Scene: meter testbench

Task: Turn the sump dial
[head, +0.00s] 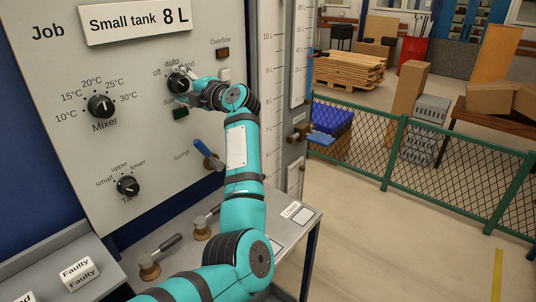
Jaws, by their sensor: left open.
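The sump dial (178,82) is a black round knob on the grey panel, with "off", "auto" and a partly covered "hand" printed around it. The label under it is mostly hidden. My left gripper (187,91) is at the dial's right side, its fingers open and close around or beside the knob. I cannot tell whether they touch it. The wrist covers the dial's right side. My right gripper is not in view.
The mixer dial (101,106) and tank dial (128,186) sit to the left on the panel. A blue-handled lever (207,153) is below. Valves with grey handles (203,229) stand on the bench. A green mesh fence (420,150) bounds the open floor at right.

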